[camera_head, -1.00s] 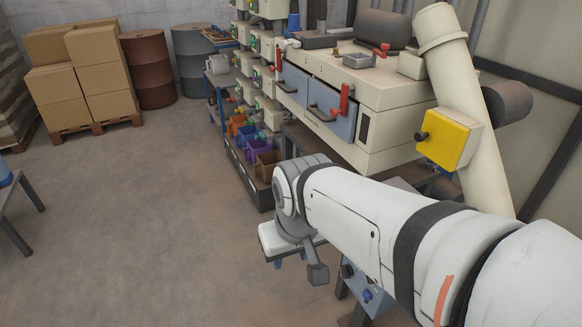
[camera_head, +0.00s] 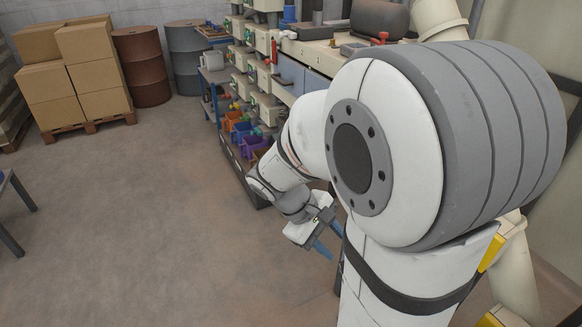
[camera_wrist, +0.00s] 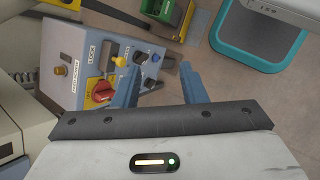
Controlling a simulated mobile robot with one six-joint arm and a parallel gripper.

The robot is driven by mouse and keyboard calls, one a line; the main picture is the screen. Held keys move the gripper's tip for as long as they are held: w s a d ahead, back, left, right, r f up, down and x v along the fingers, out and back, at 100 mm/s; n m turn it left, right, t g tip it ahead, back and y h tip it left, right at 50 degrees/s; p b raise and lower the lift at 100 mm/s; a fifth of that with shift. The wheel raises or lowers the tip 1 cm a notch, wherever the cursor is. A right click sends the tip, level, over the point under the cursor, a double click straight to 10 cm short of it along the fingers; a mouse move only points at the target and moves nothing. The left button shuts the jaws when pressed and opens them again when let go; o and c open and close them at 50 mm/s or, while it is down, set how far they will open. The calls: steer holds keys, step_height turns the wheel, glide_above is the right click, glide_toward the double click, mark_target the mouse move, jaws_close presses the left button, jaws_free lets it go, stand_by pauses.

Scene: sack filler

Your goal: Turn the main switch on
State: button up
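A red rotary knob on a yellow plate (camera_wrist: 101,93), which looks like the main switch, sits on a grey-blue control panel (camera_wrist: 68,45) in the wrist view. The panel also carries a yellow button, black knobs and a "LOCK" label. My gripper (camera_wrist: 160,76) is open, with its two blue fingers apart and nothing clearly held between them. The left finger overlaps the panel's right part, just right of the red knob; I cannot tell if it touches. In the head view my gripper (camera_head: 327,247) points down to the right, and my arm hides the panel there.
A teal-rimmed container (camera_wrist: 218,42) and a green bin (camera_wrist: 173,14) show at the top of the wrist view. In the head view, a rack with coloured bins (camera_head: 240,130) stands behind my arm. Cardboard boxes (camera_head: 70,80) and drums (camera_head: 143,65) stand far left. The floor between is clear.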

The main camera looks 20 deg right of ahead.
steer(key=w+d+f+n+t+h+b, duration=0.2)
steer(key=w+d+f+n+h, duration=0.4)
steer(key=w+f, duration=0.25)
steer(key=w+d+f+n+t+h+b, duration=0.2)
steer(key=w+d+f+n+h+b, duration=0.1)
steer(key=w+d+f+n+h, duration=0.45)
steer(key=shift+n+y, duration=0.35)
steer(key=shift+y, duration=0.6)
steer(key=d, duration=0.3)
steer(key=d+f+p, duration=0.1)
steer(key=d, duration=0.1)
steer(key=shift+w+f, duration=0.1)
steer(key=shift+w, duration=0.25)
steer(key=shift+c, duration=0.6)
jaws_close()
